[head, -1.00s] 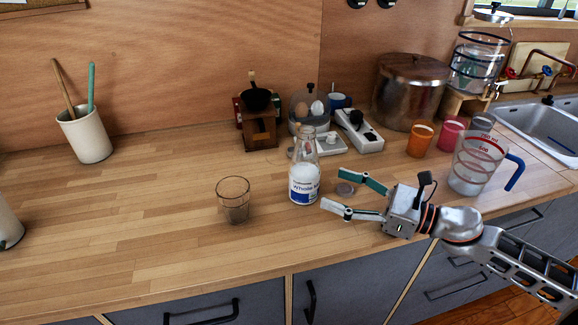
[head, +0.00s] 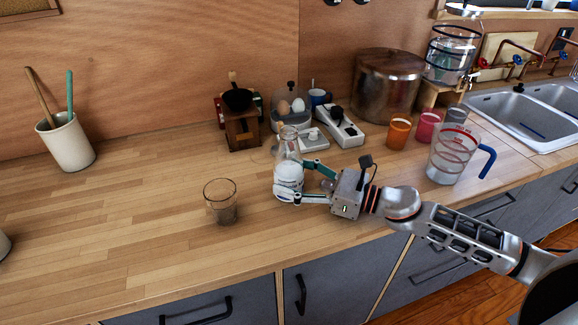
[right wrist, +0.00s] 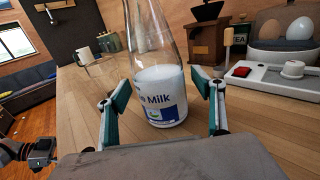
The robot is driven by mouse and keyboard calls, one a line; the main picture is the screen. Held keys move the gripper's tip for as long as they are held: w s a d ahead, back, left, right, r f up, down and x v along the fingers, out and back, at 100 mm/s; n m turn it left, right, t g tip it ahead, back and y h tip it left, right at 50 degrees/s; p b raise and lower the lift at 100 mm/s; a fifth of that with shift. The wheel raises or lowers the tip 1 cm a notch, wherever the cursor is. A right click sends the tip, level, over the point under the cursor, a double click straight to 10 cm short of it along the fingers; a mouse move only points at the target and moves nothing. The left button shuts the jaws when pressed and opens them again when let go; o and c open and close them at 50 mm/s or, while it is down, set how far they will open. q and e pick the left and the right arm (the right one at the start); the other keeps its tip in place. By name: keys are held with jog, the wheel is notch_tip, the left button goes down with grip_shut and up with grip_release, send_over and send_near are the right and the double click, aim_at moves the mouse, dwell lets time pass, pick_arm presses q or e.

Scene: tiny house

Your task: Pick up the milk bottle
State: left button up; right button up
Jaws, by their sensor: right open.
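The milk bottle (head: 288,172) is clear glass with a white lower part and a blue-and-white label. It stands upright on the wooden counter. My right gripper (head: 293,183) reaches it from the right, low over the counter. It is open, with one finger on each side of the bottle's lower part. In the right wrist view the bottle (right wrist: 160,98) stands between the two spread fingers (right wrist: 162,84), with a visible gap to the right finger. I cannot tell whether the left finger touches it. The bottle's top is cut off there. My left gripper is not clearly seen.
An empty glass (head: 221,203) stands left of the bottle. Behind it are a coffee grinder (head: 242,128), an egg holder (head: 291,108) and a power strip (head: 340,128). A measuring jug (head: 450,158) and coloured cups stand to the right. The counter's left part is mostly clear.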

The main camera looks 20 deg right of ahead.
jog(key=shift+w+a, duration=0.3)
jog(key=shift+a, duration=0.1)
jog(key=c, duration=1.6)
jog(key=shift+c, duration=1)
jog(key=shift+r, duration=0.15)
